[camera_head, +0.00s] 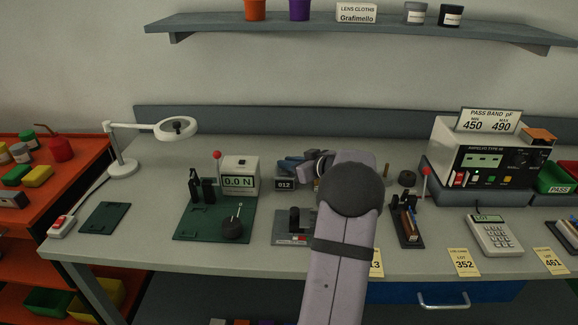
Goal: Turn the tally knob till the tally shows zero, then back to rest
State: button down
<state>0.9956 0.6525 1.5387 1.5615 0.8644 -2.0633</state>
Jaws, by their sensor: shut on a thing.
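The tally (285,184) is a small dark counter at the middle of the bench, and its face reads 012. My gripper (311,168) is just right of the tally and close to it, partly hidden behind my own forearm and wrist. It is shut on the tally knob at the counter's right side. The knob itself and the fingertips are hidden, so the knob's angle cannot be told.
A force gauge (240,176) reading 0.0 N stands on a green base (186,228) to the left. A dark stand (408,228) with a red-topped lever is right of my arm. A calculator (495,236) and a tester (487,160) stand farther right.

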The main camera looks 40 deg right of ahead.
jog(key=shift+f+h+b, duration=0.35)
jog(key=shift+h+b, duration=0.05)
jog(key=shift+b, duration=0.8)
jog(key=shift+a+m+b, duration=0.1)
jog(key=shift+m+b, duration=0.3)
jog(key=shift+b, duration=0.45)
jog(key=m+h+b, duration=0.1)
jog(key=h+b, duration=0.1)
jog(key=b, duration=0.2)
jog(key=shift+a, duration=0.15)
jog(key=m+g+h+b, duration=0.1)
jog(key=b, duration=0.2)
jog(key=shift+w+a+r+m+h, duration=0.1)
jog(key=shift+m+h, duration=0.2)
jog(key=shift+m, duration=0.1)
jog(key=shift+a+r+m+g+h+b, duration=0.15)
jog(key=shift+m+g+h+b, duration=0.25)
jog(key=shift+m+h+b, duration=0.6)
jog(key=c, duration=1.7)
grip_release()
jog(key=shift+r, duration=0.1)
